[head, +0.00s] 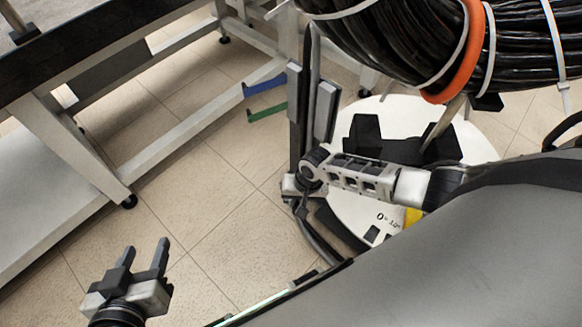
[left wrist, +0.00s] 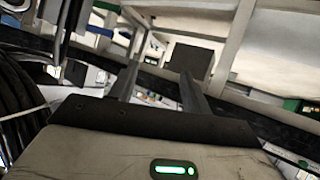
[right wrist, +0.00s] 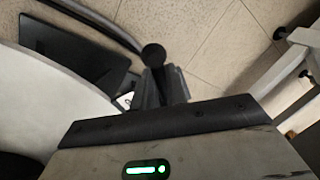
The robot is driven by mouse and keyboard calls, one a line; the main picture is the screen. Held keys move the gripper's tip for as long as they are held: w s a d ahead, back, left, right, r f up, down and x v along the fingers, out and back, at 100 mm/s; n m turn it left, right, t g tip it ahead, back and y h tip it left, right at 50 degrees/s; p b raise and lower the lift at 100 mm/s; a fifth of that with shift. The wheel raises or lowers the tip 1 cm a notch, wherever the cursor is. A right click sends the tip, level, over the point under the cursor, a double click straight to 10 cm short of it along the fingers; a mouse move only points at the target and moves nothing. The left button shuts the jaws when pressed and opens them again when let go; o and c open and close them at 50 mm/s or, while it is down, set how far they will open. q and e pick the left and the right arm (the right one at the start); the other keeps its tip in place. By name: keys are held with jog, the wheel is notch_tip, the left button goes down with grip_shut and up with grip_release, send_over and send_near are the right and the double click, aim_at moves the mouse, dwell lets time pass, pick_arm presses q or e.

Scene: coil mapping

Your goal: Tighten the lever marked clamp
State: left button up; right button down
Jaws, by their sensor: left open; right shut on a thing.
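My left gripper (head: 145,249) is at the lower left in the head view, open and empty above the floor. Its two fingers also show spread apart in the left wrist view (left wrist: 157,75). My right gripper (right wrist: 160,88) is shut on a dark lever-like piece with a round end (right wrist: 153,54). No clamp marking is readable in any view.
A coil of black cable (head: 440,45) with an orange band (head: 470,50) hangs at the upper right. A white round base (head: 475,150) lies below it. A bench (head: 70,150) is at the left. Tiled floor between is clear.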

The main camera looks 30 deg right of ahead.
jog(key=shift+w+a+r+m+p, duration=0.2)
jog(key=shift+a+m+p, duration=0.35)
jog(key=shift+m, duration=0.45)
pick_arm(q)
jog(key=shift+s+a+r+g+p, duration=0.15)
jog(key=shift+r+g+p, duration=0.15)
jog(key=shift+r+p, duration=0.65)
pick_arm(e)
jog(key=m, duration=0.1)
jog(key=w+a+m, duration=0.1)
jog(key=m, duration=0.1)
jog(key=m+t+h, duration=0.1)
jog(key=m, duration=0.1)
jog(key=shift+w+a+f, duration=0.15)
jog(key=shift+w+a, duration=0.1)
jog(key=shift+w, duration=0.15)
pick_arm(q)
jog(key=shift+f, duration=0.1)
pick_arm(e)
jog(key=shift+w, duration=0.1)
jog(key=c, duration=1.4)
grip_release()
